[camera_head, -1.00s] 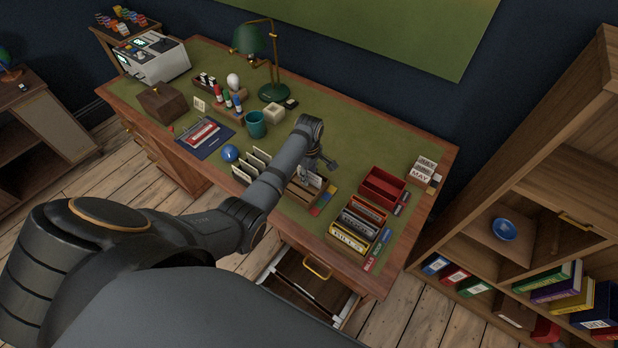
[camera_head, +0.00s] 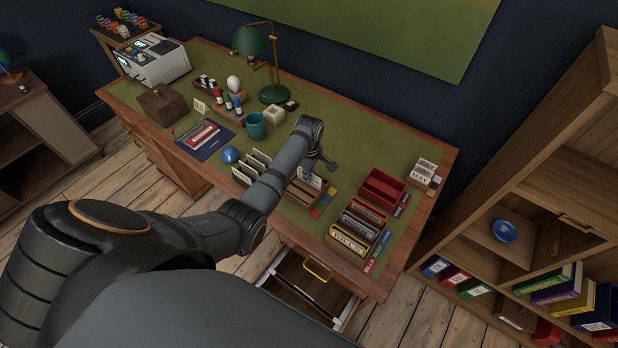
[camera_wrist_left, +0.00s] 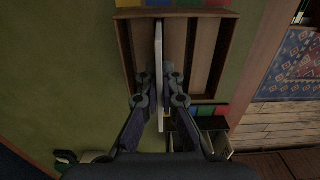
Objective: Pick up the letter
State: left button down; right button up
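The letter (camera_head: 312,181) is a pale upright sheet with dark marks, standing at the wooden letter rack (camera_head: 298,196) on the desk's near side. In the left wrist view the letter (camera_wrist_left: 159,50) shows edge-on as a thin white strip over the rack (camera_wrist_left: 228,55). My left gripper (camera_wrist_left: 158,76) has one finger on each side of it, drawn in close, and appears shut on it. In the head view the left gripper (camera_head: 322,168) is at the letter's upper part, partly hidden by my arm. Whether the letter's bottom is clear of the rack is hidden. My right gripper is not in view.
A red tray (camera_head: 382,187) and a file box (camera_head: 356,229) stand right of the rack. A second rack with letters (camera_head: 252,166), a blue ball (camera_head: 230,154) and a teal cup (camera_head: 256,125) lie left. An open drawer (camera_head: 310,285) juts out below the desk's front edge.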

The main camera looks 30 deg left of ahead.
pick_arm(q)
notch_tip(320, 180, up, 3)
jog(key=shift+f, duration=0.2)
jog(key=s+d+r+p, duration=0.2)
jog(key=s+r, duration=0.7)
jog(key=s, duration=0.5)
jog(key=shift+d+r+p, duration=0.25)
jog(key=shift+r+p, duration=0.1)
jog(key=shift+w, duration=0.15)
